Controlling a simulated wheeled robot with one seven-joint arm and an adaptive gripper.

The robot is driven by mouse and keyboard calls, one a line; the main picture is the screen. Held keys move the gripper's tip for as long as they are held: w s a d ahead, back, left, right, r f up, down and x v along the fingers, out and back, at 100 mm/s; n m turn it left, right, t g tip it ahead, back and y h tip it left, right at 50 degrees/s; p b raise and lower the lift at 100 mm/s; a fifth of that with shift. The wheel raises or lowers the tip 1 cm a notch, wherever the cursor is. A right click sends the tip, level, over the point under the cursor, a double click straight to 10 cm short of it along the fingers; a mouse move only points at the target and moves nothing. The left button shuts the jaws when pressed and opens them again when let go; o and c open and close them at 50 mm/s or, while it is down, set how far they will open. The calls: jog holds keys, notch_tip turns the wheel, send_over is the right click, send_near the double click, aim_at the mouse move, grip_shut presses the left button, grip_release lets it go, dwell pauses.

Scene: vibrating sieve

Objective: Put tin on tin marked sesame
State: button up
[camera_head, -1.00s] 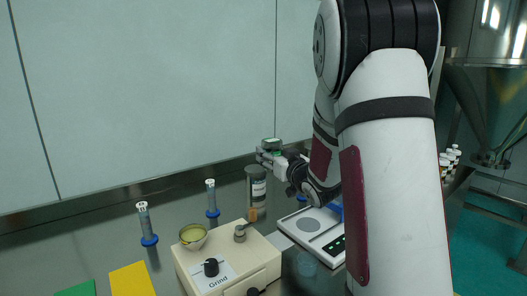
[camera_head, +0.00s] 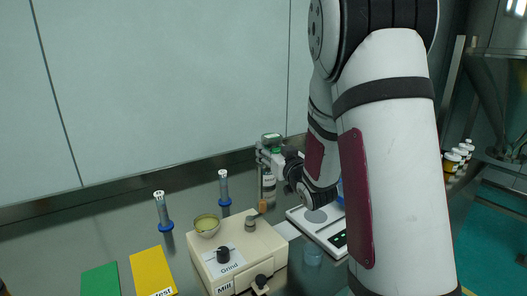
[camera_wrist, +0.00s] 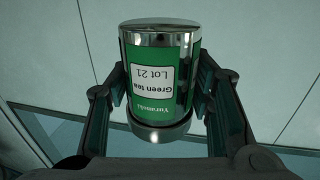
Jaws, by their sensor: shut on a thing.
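My gripper (camera_head: 272,155) is shut on a green tin (camera_wrist: 145,45) with silver ends. Its white label reads "Green tea Lot 21", upside down in the wrist view, with a finger on each side. In the head view the held tin (camera_head: 271,138) is small and partly hidden by my gripper. A dark tin with a pale label (camera_head: 268,182) stands on the bench just below my gripper. Its label is too small to read, and its top is partly hidden. I cannot tell whether the held tin touches it.
A white scale (camera_head: 338,247) is at right. Green (camera_head: 100,280) and yellow (camera_head: 152,271) mats lie front left. Several jars (camera_head: 451,162) stand far right.

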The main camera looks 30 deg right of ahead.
jog(key=w+d, duration=0.1)
jog(key=w, duration=0.3)
jog(key=w+d, duration=0.1)
jog(key=w, duration=0.3)
jog(key=w+d+f, duration=0.1)
jog(key=w, duration=0.3)
jog(key=shift+w, duration=0.2)
jog(key=shift+f, duration=1.8)
jog(key=shift+f, duration=0.1)
jog(key=shift+f+b, duration=0.15)
jog(key=shift+b, duration=0.15)
jog(key=o, duration=1.4)
